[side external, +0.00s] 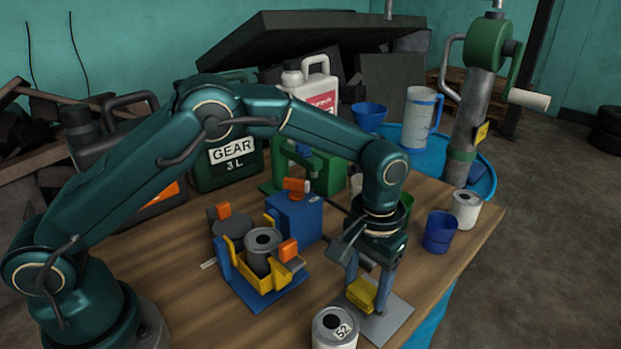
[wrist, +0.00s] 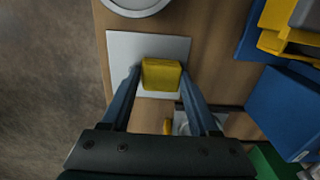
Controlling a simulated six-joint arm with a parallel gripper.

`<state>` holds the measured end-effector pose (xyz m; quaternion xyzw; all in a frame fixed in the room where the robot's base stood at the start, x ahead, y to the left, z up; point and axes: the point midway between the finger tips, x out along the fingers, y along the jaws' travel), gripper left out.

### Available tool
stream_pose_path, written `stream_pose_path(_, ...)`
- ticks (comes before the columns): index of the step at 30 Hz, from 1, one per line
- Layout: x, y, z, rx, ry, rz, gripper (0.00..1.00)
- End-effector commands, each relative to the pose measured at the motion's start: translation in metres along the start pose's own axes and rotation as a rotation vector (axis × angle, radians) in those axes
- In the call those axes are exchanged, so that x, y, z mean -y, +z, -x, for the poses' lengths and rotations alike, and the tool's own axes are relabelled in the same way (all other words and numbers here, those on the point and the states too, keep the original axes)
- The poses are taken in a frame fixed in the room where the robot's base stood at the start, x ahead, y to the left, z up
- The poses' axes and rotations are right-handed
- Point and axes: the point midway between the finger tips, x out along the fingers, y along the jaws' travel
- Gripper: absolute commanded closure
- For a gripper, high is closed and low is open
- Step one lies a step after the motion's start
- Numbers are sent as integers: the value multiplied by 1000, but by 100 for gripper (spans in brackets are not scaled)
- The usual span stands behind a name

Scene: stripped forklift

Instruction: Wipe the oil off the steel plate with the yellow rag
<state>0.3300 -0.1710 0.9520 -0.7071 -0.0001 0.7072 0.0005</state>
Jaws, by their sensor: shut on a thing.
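The yellow rag (side external: 361,294) is a folded block held between the blue fingers of my gripper (side external: 368,291). In the wrist view the rag (wrist: 161,74) sits between the fingertips (wrist: 160,76), over the steel plate (wrist: 121,48). The steel plate (side external: 392,321) is a flat grey sheet on the wooden table near its front edge. The rag is at or just above the plate; I cannot tell if it touches. I see no oil on the bare parts of the plate; the part under the rag is hidden.
A blue cup (side external: 440,233) and a white can (side external: 466,210) stand behind, near the table's right edge.

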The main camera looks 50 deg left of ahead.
Motion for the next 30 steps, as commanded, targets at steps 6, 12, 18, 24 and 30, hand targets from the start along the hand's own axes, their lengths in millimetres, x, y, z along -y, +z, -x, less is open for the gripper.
stream_pose_path(6, -22, 0, -1, -1, 1, -3, 91)
stream_pose_path(12, -40, 0, -1, -1, 1, -2, 91)
stream_pose_path(18, -51, 0, 4, -2, 2, 1, 91)
stream_pose_path(24, -50, 0, 33, -3, 2, 1, 91)
stream_pose_path(30, -50, 0, 50, -3, 2, 1, 91)
